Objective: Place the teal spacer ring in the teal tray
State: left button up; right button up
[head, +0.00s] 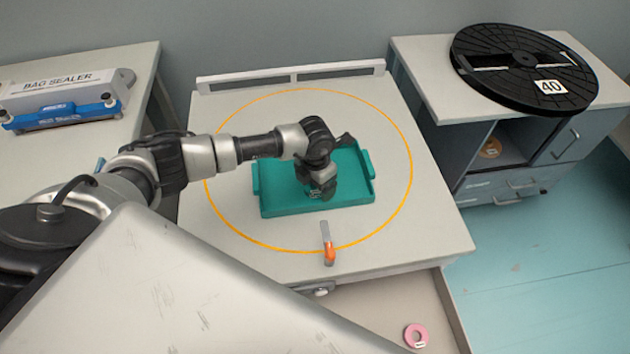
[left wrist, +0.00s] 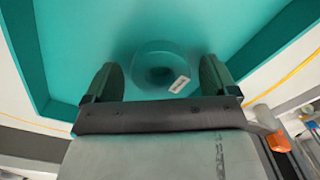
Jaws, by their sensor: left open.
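The teal tray (head: 352,203) stands on the middle table inside an orange circle. My left gripper (head: 325,190) points down over the tray's middle, its fingers low inside it. In the left wrist view the teal spacer ring (left wrist: 160,50), with a small white label, appears to lie flat on the tray's floor. It sits between the two fingers of my open left gripper (left wrist: 158,72), with a gap on each side. In the head view the gripper and wrist hide the ring. My right gripper is not in view.
An orange-handled tool (head: 328,245) lies in front of the tray. A pink ring (head: 416,335) lies lower, below the table's front. A black reel (head: 525,65) marked 40 is on the right cabinet. A bag sealer (head: 62,100) is on the left table.

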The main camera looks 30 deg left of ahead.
pick_arm(q)
notch_tip(320, 180, up, 12)
jog(key=b, duration=0.1)
jog(key=shift+r, duration=0.15)
jog(key=shift+s, duration=0.1)
dwell(0.5)
